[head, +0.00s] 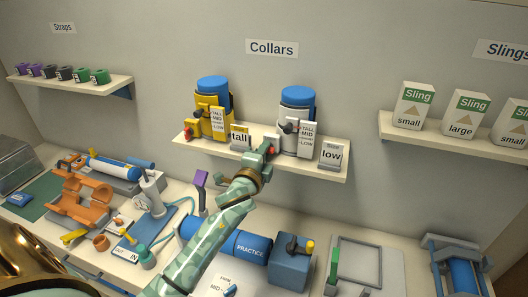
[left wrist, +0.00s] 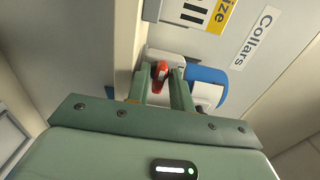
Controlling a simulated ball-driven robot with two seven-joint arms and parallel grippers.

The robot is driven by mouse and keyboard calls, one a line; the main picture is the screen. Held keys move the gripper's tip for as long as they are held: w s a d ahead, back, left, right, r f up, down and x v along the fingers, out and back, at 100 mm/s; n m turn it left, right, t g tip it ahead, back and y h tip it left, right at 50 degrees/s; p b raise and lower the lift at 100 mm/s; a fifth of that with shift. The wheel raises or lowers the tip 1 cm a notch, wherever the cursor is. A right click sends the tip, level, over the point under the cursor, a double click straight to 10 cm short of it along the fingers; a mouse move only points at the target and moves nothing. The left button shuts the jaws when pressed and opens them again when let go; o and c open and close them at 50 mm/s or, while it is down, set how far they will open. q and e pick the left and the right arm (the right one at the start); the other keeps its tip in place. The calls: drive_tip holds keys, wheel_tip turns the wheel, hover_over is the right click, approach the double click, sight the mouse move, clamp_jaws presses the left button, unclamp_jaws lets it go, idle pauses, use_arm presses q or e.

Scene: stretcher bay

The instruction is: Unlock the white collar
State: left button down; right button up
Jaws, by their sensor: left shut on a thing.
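The white collar (head: 288,140) stands on the Collars shelf, with a blue top (head: 298,96), a dark knob (head: 289,126) and a TALL/MID/LOW label. A red catch (head: 270,150) shows at its lower left. My left gripper (head: 265,155) reaches up to this catch from below. In the left wrist view the two fingers of my left gripper (left wrist: 161,88) are shut on the red catch (left wrist: 160,72), with the collar's blue top (left wrist: 206,80) behind to the right. The fingers and arm partly hide the collar's lower part. My right gripper is not in view.
A yellow collar (head: 207,122) stands to the left on the same shelf (head: 320,172). Cards reading "tall" (head: 240,136) and "low" (head: 331,154) stand near the collars. The bench below holds a blue PRACTICE cylinder (head: 228,238), a grey frame (head: 360,258) and orange parts (head: 82,200).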

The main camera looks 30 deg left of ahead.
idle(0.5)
use_arm(q)
drive_tip(key=c, duration=1.5)
unclamp_jaws()
drive_tip(key=shift+o, duration=0.2)
drive_tip(key=b+v, duration=0.2)
drive_tip(key=v, duration=1.4)
drive_tip(key=shift+b, duration=0.3)
drive_tip(key=shift+s+d, duration=0.15)
